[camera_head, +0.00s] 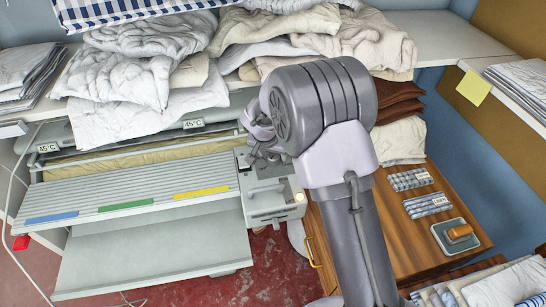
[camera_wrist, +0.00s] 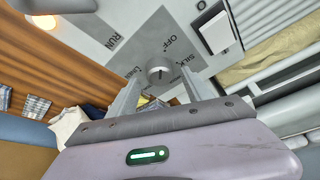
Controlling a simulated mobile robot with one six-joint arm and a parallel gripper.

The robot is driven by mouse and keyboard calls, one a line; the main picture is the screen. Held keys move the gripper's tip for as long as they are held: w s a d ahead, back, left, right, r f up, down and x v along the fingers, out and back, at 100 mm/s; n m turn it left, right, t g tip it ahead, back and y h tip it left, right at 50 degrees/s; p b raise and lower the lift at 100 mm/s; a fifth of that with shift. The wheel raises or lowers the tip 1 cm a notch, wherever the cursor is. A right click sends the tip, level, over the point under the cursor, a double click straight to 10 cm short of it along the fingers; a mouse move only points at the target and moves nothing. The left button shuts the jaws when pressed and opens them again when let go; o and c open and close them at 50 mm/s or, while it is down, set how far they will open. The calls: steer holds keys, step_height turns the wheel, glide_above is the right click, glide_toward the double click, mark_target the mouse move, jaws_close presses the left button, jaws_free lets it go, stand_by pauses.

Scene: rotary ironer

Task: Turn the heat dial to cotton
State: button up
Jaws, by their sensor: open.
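The heat dial (camera_wrist: 159,73) is a small round grey knob on the ironer's light grey control panel (camera_wrist: 140,45). In the wrist view, labels reading OFF and SILK stand beside it, and another label is partly legible on its left. I cannot read a cotton label, and the dial's setting is unclear. My gripper (camera_wrist: 161,80) is open, with one finger on each side of the dial in the picture; I cannot tell whether they touch it. In the head view my gripper (camera_head: 258,152) is over the control panel (camera_head: 272,196) at the ironer's right end, and hides the dial.
A RUN label and a cream round part (camera_wrist: 42,20) are on the panel. The ironer's feed board (camera_head: 130,197) carries blue, green and yellow strips. Crumpled linen (camera_head: 150,65) is piled on the shelf behind. A wooden cabinet (camera_head: 400,235) with folded cloths stands at right.

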steer(key=shift+x, duration=0.8)
jaws_close()
steer(key=shift+f+m+b, duration=0.3)
steer(key=shift+b, duration=0.8)
steer(key=shift+a+f+m+h+b, duration=0.1)
steer(key=shift+m+h+b, duration=0.25)
steer(key=shift+b, duration=0.65)
steer(key=shift+r+m+b, duration=0.25)
steer(key=shift+m+b, duration=0.5)
steer(key=shift+b, duration=0.05)
steer(key=shift+r+g, duration=0.2)
steer(key=shift+g, duration=0.2)
jaws_free()
